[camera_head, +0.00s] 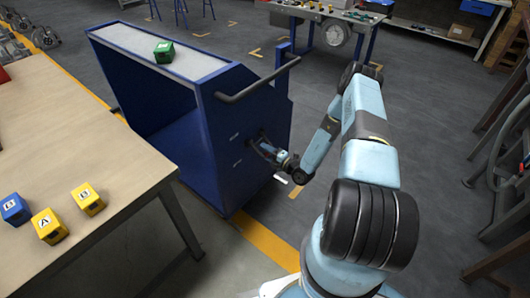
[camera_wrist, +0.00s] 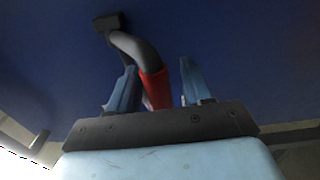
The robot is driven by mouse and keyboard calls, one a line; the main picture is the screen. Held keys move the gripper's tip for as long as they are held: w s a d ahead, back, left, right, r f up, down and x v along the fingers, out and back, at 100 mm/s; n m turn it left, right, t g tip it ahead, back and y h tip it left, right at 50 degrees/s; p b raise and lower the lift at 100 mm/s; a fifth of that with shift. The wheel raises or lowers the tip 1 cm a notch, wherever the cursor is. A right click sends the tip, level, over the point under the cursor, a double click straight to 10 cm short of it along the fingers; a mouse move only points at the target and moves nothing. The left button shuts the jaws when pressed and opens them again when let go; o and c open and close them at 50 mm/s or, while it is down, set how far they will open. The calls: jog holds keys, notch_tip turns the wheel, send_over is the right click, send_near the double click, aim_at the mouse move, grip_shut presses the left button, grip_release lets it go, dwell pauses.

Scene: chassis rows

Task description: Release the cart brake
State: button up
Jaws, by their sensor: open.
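The blue cart (camera_head: 240,115) stands left of my arm, with a dark push bar at its upper end. My gripper (camera_head: 264,147) is low at the cart's end panel. In the wrist view, a brake lever with a grey bent shaft and a red grip (camera_wrist: 156,90) comes out from a dark mount on the blue panel. My gripper (camera_wrist: 158,66) is open, with its two blue fingers on either side of the red grip. The grip lies nearer the left finger; I cannot tell if they touch. The grip's lower end is hidden behind my gripper body.
A green block (camera_head: 164,52) sits on the cart's grey top (camera_head: 200,68). A table (camera_head: 100,145) at left holds two yellow blocks (camera_head: 88,199) and a blue block (camera_head: 14,209). A workbench (camera_head: 325,14) stands at the back. Floor behind the cart looks clear.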

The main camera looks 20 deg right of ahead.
jog(key=shift+w+a, duration=0.15)
jog(key=shift+w, duration=0.1)
jog(key=shift+c, duration=0.2)
grip_shut()
dwell(0.4)
